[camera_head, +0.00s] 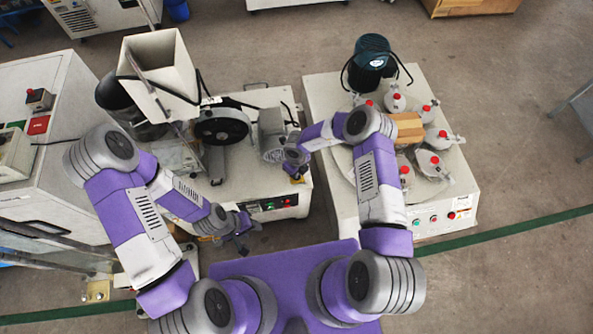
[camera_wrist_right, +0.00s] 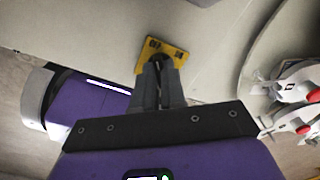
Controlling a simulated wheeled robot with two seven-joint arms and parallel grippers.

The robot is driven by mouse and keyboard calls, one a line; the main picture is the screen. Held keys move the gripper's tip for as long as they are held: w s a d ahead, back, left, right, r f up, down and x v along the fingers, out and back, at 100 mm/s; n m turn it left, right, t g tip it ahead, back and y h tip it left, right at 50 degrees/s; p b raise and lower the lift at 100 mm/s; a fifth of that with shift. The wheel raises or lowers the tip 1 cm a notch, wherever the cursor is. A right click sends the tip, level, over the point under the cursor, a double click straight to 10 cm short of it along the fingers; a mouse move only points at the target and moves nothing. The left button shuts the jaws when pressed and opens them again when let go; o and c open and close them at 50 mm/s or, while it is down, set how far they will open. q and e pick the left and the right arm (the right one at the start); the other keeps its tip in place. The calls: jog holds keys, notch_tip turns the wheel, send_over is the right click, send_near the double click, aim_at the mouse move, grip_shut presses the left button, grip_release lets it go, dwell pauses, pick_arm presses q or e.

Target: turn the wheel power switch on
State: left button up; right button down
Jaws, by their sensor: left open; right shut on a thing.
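The black wheel (camera_head: 222,126) sits on the white machine (camera_head: 262,178) in the middle left. A small switch with a yellow plate (camera_head: 298,180) is at the machine's right front edge; it shows in the right wrist view (camera_wrist_right: 176,53). My right gripper (camera_head: 297,172) points down at it, fingers shut on its knob in the middle of the plate. The fingers hide most of the knob, so its setting cannot be told. My left gripper (camera_head: 243,240) is open and empty, in front of the machine and below its front panel.
A front panel (camera_head: 270,205) with lit green and red parts is on the machine. To the right, a white table (camera_head: 440,217) carries a ring of grey parts with red knobs (camera_head: 435,160) and a dark green motor (camera_head: 372,55). A hopper (camera_head: 158,75) stands at the left.

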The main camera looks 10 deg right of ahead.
jog(key=m+p, duration=0.1)
jog(key=m, duration=0.2)
jog(key=shift+r+m, duration=0.1)
jog(key=shift+m, duration=0.2)
jog(key=m+p, duration=0.1)
jog(key=m, duration=0.3)
jog(key=shift+m, duration=0.3)
jog(key=m+p, duration=0.1)
jog(key=m, duration=0.3)
jog(key=shift+d+m+p, duration=0.1)
jog(key=shift+m+p, duration=0.4)
jog(key=shift+m, duration=1.2)
jog(key=c, duration=1.2)
grip_release()
